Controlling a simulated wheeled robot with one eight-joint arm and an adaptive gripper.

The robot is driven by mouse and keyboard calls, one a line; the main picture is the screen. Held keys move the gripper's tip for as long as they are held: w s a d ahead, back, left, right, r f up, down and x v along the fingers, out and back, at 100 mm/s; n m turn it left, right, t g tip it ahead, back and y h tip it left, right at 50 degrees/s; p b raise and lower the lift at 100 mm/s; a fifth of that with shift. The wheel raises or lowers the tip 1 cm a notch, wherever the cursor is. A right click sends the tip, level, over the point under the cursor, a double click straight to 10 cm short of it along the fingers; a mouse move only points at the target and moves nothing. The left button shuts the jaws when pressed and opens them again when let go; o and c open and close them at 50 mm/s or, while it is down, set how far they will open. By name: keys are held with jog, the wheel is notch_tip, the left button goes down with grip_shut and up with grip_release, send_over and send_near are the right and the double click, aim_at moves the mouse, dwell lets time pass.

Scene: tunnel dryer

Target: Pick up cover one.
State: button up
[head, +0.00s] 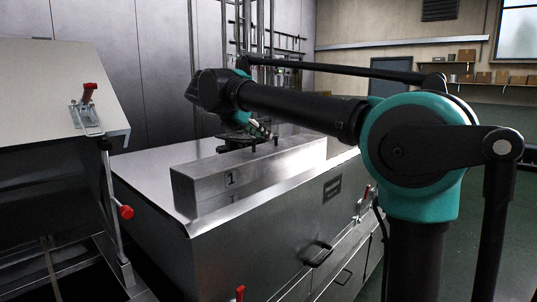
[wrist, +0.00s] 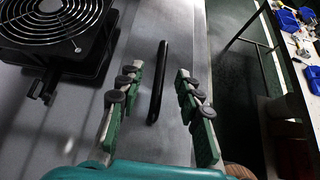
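Cover one (head: 280,162) is a long, box-shaped grey metal piece with a "1" on its near end. It lies on top of the steel dryer housing (head: 255,238). In the wrist view, a straight black bar handle (wrist: 157,85) stands over a grey metal surface (wrist: 143,138). My gripper (wrist: 160,72) is open, with green-backed, dark-padded fingers on either side of the handle and visible gaps between. In the head view, my gripper (head: 260,129) is low over the cover's top; its fingertips are small there, and the height gap cannot be judged.
A black round-grilled fan (wrist: 58,22) sits left of the handle, close to the left finger. A raised panel (head: 50,85) with a red-handled latch (head: 88,98) stands at left. Blue bins (wrist: 288,20) lie on a bench at right. Green floor is open beyond the dryer.

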jog(key=x, duration=0.3)
jog(key=shift+w+d+f, duration=0.1)
jog(key=shift+f, duration=0.05)
grip_shut()
dwell(0.3)
